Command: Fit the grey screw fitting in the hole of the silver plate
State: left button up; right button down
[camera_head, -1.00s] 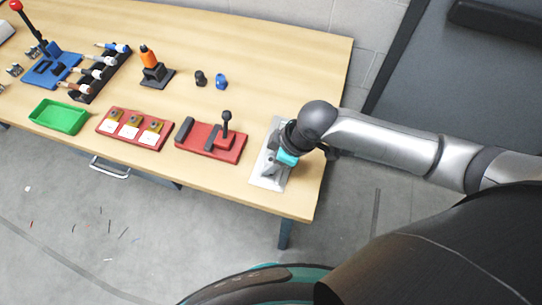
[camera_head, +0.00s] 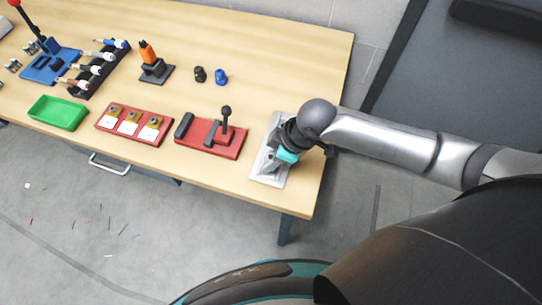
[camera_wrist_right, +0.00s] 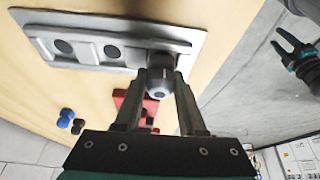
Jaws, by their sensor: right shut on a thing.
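The silver plate (camera_head: 268,172) lies at the right end of the wooden table, beneath my right gripper. In the right wrist view, the plate (camera_wrist_right: 85,62) shows a raised block with two dark round holes. My right gripper (camera_wrist_right: 159,82) is shut on the grey screw fitting (camera_wrist_right: 158,70), a dark rounded piece. The fitting is at the end of the block; whether it sits in a hole cannot be seen. In the head view, the wrist hides the fitting. My left gripper (camera_wrist_right: 286,44) shows at the right edge of the wrist view, its fingers apart and empty.
Left of the plate stand a red base with a black lever (camera_head: 212,140), a red tray with white cards (camera_head: 133,124) and a green bin (camera_head: 58,112). Behind are black and blue knobs (camera_head: 221,77) and an orange-topped piece (camera_head: 150,62). The table edge is close to the plate.

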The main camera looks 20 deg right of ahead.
jog(key=shift+f, duration=0.15)
jog(key=shift+c, duration=2.1)
grip_release()
jog(key=p+v, duration=0.2)
jog(key=v, duration=1.3)
jog(key=shift+p, duration=0.35)
